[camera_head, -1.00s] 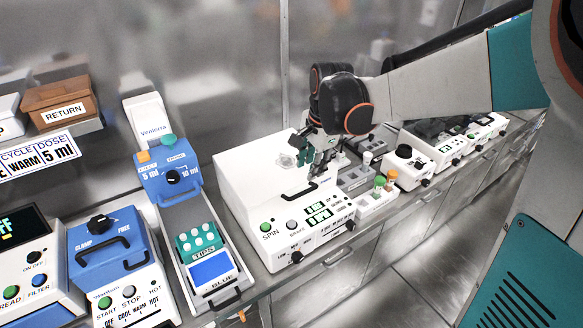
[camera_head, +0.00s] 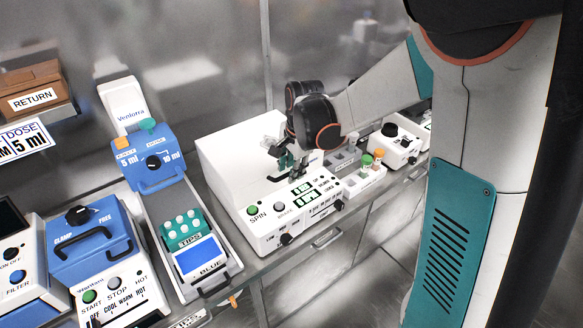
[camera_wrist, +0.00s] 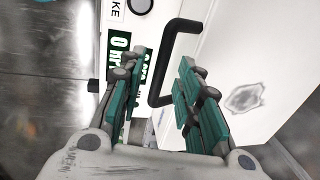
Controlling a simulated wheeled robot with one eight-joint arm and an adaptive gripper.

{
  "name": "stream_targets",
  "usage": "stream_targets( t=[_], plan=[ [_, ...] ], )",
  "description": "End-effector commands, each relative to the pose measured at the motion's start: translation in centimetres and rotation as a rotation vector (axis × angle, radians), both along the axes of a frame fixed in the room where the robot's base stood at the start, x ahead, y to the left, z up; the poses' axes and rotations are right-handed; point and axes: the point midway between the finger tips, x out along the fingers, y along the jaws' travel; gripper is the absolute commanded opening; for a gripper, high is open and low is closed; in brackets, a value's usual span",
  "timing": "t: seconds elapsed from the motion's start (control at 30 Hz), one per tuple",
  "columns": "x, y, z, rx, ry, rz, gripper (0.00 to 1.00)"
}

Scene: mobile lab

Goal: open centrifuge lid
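The centrifuge (camera_head: 222,158) is a white box with a SPIN button and green displays, at the middle of the head view. Its lid looks closed. A black bar handle (camera_head: 281,178) sits at the lid's front; it also shows in the wrist view (camera_wrist: 156,88). My gripper (camera_head: 290,168) is low over the lid's front, close to the handle. In the wrist view my gripper (camera_wrist: 159,66) is open, with the handle between its two green-grey fingers, nearer the right one. I cannot tell whether a finger touches it.
A blue pipette station (camera_head: 153,160) with a tip rack (camera_head: 183,230) stands left of the centrifuge. A vial rack (camera_head: 366,180) with green and orange caps and another white device (camera_head: 397,143) stand to its right. A metal wall (camera_head: 205,75) rises behind.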

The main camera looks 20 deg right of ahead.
Motion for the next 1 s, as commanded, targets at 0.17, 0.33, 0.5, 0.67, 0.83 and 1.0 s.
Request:
stream_targets(
  t=[0.17,0.33,0.5,0.67,0.83,1.0],
  plan=[
    [0.0,0.0,0.0,0.000,0.000,0.000,0.00],
    [0.0,0.0,0.0,0.000,0.000,0.000,0.00],
    [0.2,0.1,0.7,-0.005,0.016,0.001,0.00],
    [1.1,0.4,2.8,-0.022,0.070,0.001,0.00],
    [2.7,0.9,6.5,-0.040,0.125,0.000,0.00],
    [5.3,1.8,10.8,-0.039,0.123,0.001,0.00]
  ],
)
